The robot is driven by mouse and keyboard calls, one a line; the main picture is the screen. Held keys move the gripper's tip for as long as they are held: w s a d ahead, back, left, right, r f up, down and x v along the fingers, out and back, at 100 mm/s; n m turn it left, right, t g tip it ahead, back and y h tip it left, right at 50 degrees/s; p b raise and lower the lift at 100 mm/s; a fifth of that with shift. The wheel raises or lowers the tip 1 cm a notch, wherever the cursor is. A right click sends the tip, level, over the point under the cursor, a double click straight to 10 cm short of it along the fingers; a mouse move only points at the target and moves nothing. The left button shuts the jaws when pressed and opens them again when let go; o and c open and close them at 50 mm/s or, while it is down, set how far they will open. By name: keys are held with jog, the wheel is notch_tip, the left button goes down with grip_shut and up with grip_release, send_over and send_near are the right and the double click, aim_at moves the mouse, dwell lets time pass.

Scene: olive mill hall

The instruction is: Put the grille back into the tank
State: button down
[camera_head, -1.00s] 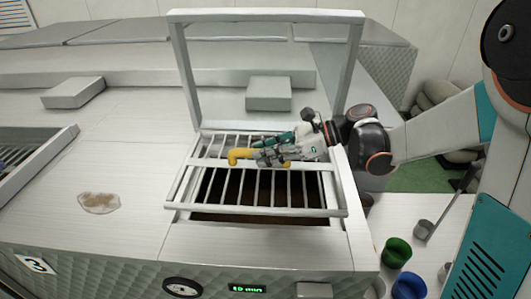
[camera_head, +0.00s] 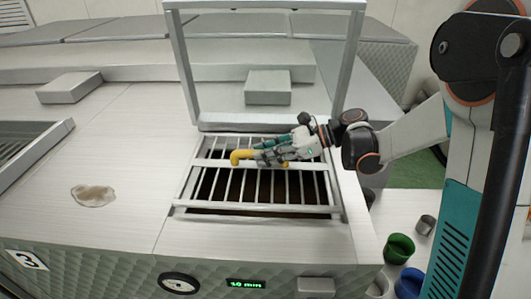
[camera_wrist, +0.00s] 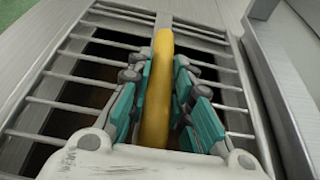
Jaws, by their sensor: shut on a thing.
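The grille (camera_head: 229,192) is a light metal frame with several parallel bars and a yellow handle (camera_head: 241,156) across its middle. It lies over the dark rectangular opening of the tank (camera_head: 347,215), close to the rim. In the head view I cannot tell whether it rests fully inside the opening. My gripper (camera_head: 262,158) is shut on the yellow handle from the right. In the wrist view the handle (camera_wrist: 155,95) runs between the teal finger pads, with the bars on both sides and dark tank inside below.
A raised frame lid (camera_head: 184,70) stands at the back of the opening. A brownish puddle (camera_head: 93,195) lies on the top at left. Another grated opening (camera_head: 30,145) is at far left. A green cup (camera_head: 399,248) and a blue cup (camera_head: 409,283) stand at lower right.

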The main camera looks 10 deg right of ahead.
aim_at(305, 165)
jog(key=shift+w+f+b, duration=0.1)
jog(key=shift+f+b, duration=1.5)
jog(key=shift+f, duration=0.2)
jog(key=c, duration=1.4)
grip_release()
jog(key=shift+o, duration=0.2)
jog(key=shift+f, duration=0.1)
jog(key=v, duration=1.2)
notch_tip(305, 165, up, 11)
jog(key=s+p, duration=0.3)
jog(key=p, duration=0.3)
jog(key=shift+a+p, duration=0.3)
jog(key=shift+p, duration=0.1)
